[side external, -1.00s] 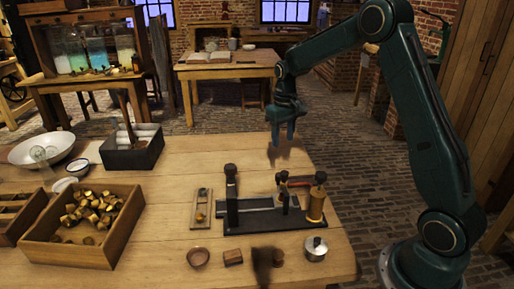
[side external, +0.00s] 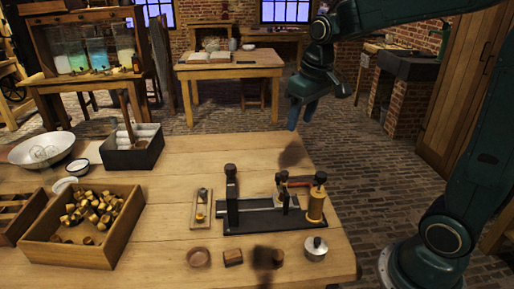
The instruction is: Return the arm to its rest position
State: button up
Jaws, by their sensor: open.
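My gripper (side external: 302,113) hangs in the air beyond the far right corner of the wooden table, pointing down. Its jaws are open with nothing between them. The dark teal arm (side external: 470,160) is mine and reaches in from the right, its upper part cut off by the top edge of the picture. My gripper is well clear of the fixture.
A wooden crate of brass caps (side external: 128,238) stands at the left.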

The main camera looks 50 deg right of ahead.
jog(key=s+a+t, duration=0.1)
jog(key=s+a, duration=0.2)
jog(key=s, duration=0.5)
jog(key=s+a+r+n+t, duration=0.1)
jog(key=s+a+t, duration=0.1)
jog(key=s, duration=0.7)
jog(key=shift+s+a, duration=0.15)
jog(key=shift+a, duration=0.7)
dwell(0.4)
